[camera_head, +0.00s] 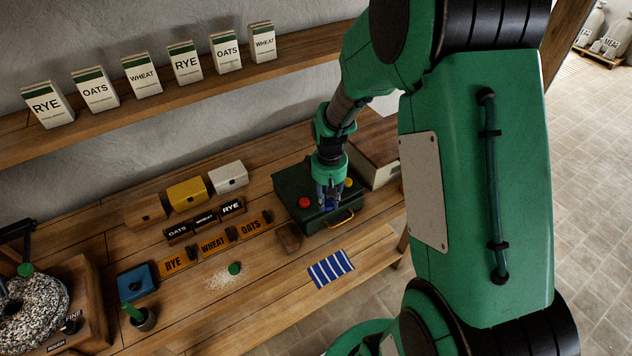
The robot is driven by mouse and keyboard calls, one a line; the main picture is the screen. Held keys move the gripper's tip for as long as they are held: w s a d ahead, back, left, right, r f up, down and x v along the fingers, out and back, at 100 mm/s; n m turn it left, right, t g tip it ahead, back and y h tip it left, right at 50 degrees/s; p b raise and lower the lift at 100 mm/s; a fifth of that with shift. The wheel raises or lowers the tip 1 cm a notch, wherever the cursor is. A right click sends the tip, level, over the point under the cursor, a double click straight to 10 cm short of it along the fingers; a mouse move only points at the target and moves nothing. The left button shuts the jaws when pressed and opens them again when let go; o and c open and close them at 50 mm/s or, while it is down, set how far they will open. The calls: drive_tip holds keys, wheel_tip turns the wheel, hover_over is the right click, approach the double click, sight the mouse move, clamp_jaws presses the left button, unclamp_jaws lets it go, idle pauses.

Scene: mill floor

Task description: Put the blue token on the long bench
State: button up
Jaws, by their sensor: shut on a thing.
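My gripper (328,198) points down over the dark green box (287,184) on the long bench (262,316). It is shut on the blue token (329,206), which shows only as a small blue patch between and below the fingers. The fingers hide most of it. I cannot tell whether the token touches the box top or is just above it. A red token (304,203) and a yellow token (348,182) sit on the box top on either side of the gripper.
Orange labelled blocks (213,244) lie left. Bare wood is free along the front. A shelf (180,85) with packets runs above.

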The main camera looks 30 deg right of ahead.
drive_tip(key=shift+w, duration=0.15)
drive_tip(key=w+d, duration=0.1)
drive_tip(key=w, duration=0.3)
drive_tip(key=w+d+f, duration=0.1)
drive_tip(key=w+d, duration=0.1)
drive_tip(key=w, duration=0.3)
drive_tip(key=w+d, duration=0.1)
drive_tip(key=w, duration=0.4)
drive_tip(key=shift+w+d+f+b, duration=0.1)
drive_tip(key=shift+d+f+b, duration=0.05)
drive_tip(key=shift+d+b, duration=0.2)
drive_tip(key=shift+w+d+f, duration=0.1)
drive_tip(key=shift+w+d, duration=0.05)
drive_tip(key=shift+w, duration=0.25)
drive_tip(key=shift+f, duration=1.7)
drive_tip(key=shift+f, duration=0.15)
drive_tip(key=o, duration=0.8)
